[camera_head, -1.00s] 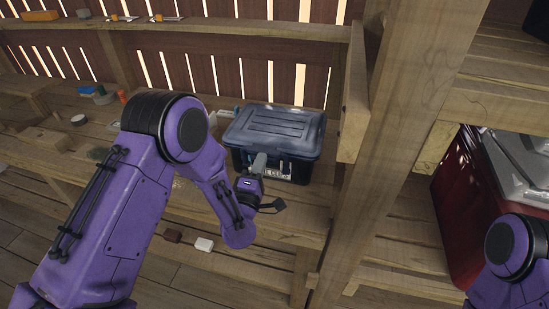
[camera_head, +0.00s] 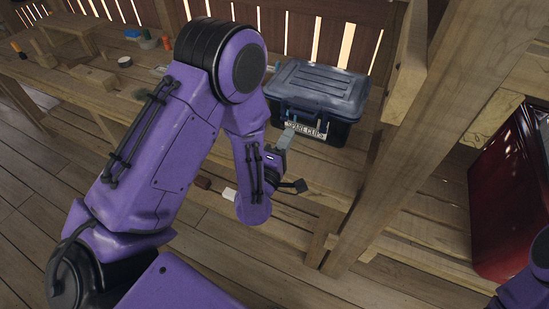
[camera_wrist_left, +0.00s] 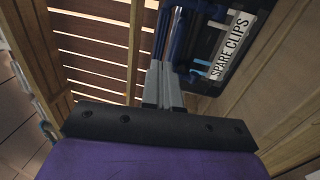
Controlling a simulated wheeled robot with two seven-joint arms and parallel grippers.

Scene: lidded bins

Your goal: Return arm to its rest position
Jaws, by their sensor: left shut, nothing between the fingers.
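My left arm (camera_head: 185,130) comes in from the left in the head view and bends down at its purple elbow. My left gripper (camera_head: 287,134) is shut and empty, in front of the dark blue lidded bin (camera_head: 320,85). The bin's lid is down and its front label reads "SPARE CLIPS". In the left wrist view the shut grey fingers (camera_wrist_left: 163,82) point toward the bin's front (camera_wrist_left: 208,65), beside the label. I cannot tell whether they touch the bin. Of my right arm only a purple part shows at the lower right corner; its gripper is out of view.
The wooden bench (camera_head: 140,105) holds small items at the left. A white block (camera_head: 229,194) and a dark red block lie below the bin. A thick wooden post (camera_head: 430,130) stands right of the bin, with a red container (camera_head: 510,200) beyond it.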

